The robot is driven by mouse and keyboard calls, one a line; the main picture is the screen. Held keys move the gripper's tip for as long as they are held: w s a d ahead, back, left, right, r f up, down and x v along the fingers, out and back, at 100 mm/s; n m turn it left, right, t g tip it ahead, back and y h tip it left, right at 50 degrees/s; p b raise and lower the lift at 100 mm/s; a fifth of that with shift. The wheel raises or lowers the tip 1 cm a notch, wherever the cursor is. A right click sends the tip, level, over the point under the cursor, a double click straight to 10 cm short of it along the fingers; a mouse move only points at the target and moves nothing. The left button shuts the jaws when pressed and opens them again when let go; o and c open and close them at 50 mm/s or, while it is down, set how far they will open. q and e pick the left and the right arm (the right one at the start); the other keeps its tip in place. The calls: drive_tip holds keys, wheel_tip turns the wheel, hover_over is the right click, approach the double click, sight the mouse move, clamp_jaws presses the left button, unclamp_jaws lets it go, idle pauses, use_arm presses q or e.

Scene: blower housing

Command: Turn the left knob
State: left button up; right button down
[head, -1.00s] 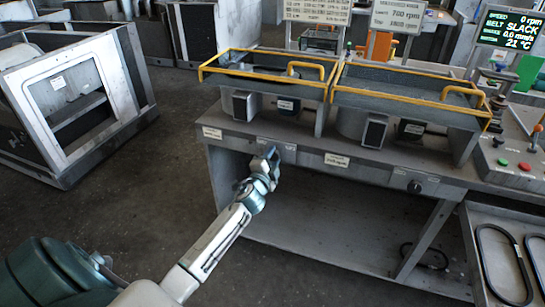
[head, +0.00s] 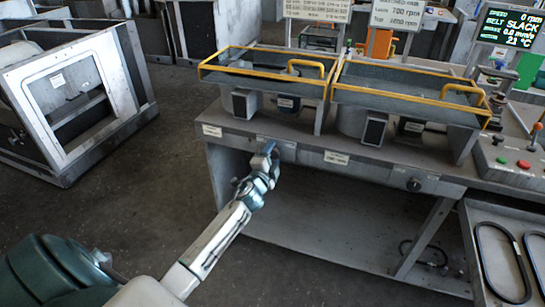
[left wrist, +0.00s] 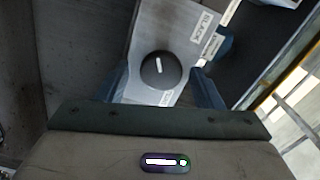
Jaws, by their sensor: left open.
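The left knob (left wrist: 160,69) is a round black dial with a white pointer line, on a light grey panel with a "SLACK" label. In the left wrist view it sits between the two blue fingers of my left gripper (left wrist: 160,84), which are open with one on each side. I cannot tell whether they touch it. In the head view my left gripper (head: 268,150) is at the front edge of the bench (head: 310,155) and hides the knob. My right gripper is not in view.
Another black knob (head: 414,186) is farther right on the bench front. Yellow-railed trays (head: 400,95) stand above. A screen (head: 508,28) reads 0 rpm and belt SLACK. A control box (head: 510,165) and a tray with belts (head: 478,280) are at right.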

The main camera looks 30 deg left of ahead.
use_arm(q)
drive_tip(key=shift+s+d, duration=0.1)
drive_tip(key=shift+s, duration=0.2)
drive_tip(key=b+v, duration=0.2)
drive_tip(key=v, duration=0.8)
drive_tip(key=shift+s, duration=0.15)
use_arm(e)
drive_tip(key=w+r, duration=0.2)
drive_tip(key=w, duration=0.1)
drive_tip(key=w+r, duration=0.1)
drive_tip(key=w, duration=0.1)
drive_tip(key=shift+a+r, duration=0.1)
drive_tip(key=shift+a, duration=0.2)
